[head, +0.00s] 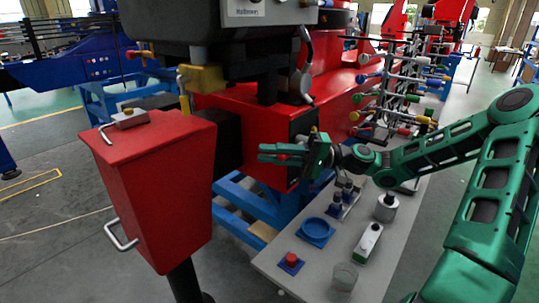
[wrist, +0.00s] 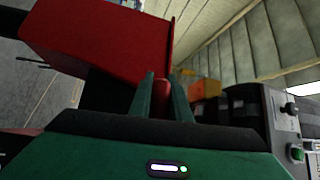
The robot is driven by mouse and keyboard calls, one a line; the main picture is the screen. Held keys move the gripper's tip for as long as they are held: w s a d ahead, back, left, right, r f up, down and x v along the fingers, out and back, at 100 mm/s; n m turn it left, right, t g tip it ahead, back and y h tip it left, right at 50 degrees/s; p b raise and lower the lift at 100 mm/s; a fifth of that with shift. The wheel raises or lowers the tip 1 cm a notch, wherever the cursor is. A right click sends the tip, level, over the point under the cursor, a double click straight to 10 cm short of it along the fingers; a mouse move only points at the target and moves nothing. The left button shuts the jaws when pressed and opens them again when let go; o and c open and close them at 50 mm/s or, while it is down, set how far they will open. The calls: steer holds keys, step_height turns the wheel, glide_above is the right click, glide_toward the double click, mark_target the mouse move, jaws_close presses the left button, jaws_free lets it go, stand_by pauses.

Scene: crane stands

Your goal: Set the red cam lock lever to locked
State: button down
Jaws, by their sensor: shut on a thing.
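My gripper (head: 270,153) is at the dark front face of the red machine body (head: 228,112), near the middle of the head view. Its green fingers are shut on a small red piece, the red cam lock lever (head: 283,157). In the wrist view the lever (wrist: 162,87) shows as a red end between the two fingers. Most of the lever and its mount are hidden by the fingers, so I cannot tell its angle.
A red box on a post (head: 154,187) stands to the left of my gripper. Below is a grey table (head: 331,258) with a blue round dish (head: 316,231), a red button (head: 291,259) and a metal cylinder (head: 386,207). A rack of coloured-tipped rods (head: 398,85) stands behind.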

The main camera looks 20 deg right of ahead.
steer(key=shift+f, duration=0.2)
step_height(320, 180, down, 9)
steer(key=w+d+n+h, duration=0.1)
steer(key=d+n+h, duration=0.1)
steer(key=n+h, duration=0.3)
steer(key=shift+w+d+r+n+h, duration=0.15)
steer(key=shift+w+d+n+h, duration=0.2)
steer(key=shift+h, duration=0.45)
steer(key=c, duration=1.6)
jaws_free()
steer(key=shift+c, duration=0.2)
